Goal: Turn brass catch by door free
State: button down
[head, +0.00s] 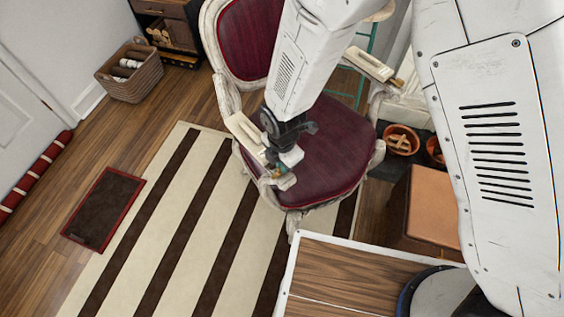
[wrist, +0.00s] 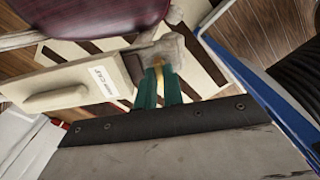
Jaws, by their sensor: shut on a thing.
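A cream board (head: 243,132) with a raised bar lies along the left arm of the burgundy armchair (head: 322,150). In the wrist view the board (wrist: 60,72) carries a small white label (wrist: 100,82), whose print is too small to read surely. The brass catch (wrist: 158,66) is a narrow golden piece at the board's end, beside a worn grey-brown block. My gripper (head: 281,178) is at the front end of that chair arm. In the wrist view its green fingers (wrist: 160,88) are closed around the brass catch, which they partly hide.
A second cream board (head: 368,64) lies on the chair's other arm. A striped rug (head: 160,220) spreads under the chair. A wicker basket (head: 130,72), a dark mat (head: 104,208) and a white door (head: 30,110) are at left. A brown stool (head: 434,207) and pots (head: 402,139) stand at right.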

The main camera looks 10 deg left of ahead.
jog(key=c, duration=1.5)
grip_release()
jog(key=shift+r, duration=0.1)
notch_tip(320, 180, up, 8)
jog(key=shift+f, duration=0.15)
jog(key=s+d+r+m, duration=0.4)
jog(key=d+r+m, duration=0.5)
jog(key=d, duration=0.3)
jog(key=s+d+r+m+t, duration=0.1)
jog(key=s+d+r+m, duration=0.3)
jog(key=d+r+m, duration=0.6)
jog(key=s+d+r+m, duration=0.4)
jog(key=d+r+m, duration=0.5)
jog(key=d, duration=0.5)
jog(key=shift+s+d+r+m, duration=0.15)
jog(key=shift+d+r+m, duration=0.05)
jog(key=shift+r, duration=0.45)
jog(key=shift+s+d+r+m, duration=0.15)
jog(key=shift+r+m, duration=0.05)
jog(key=shift+r, duration=0.45)
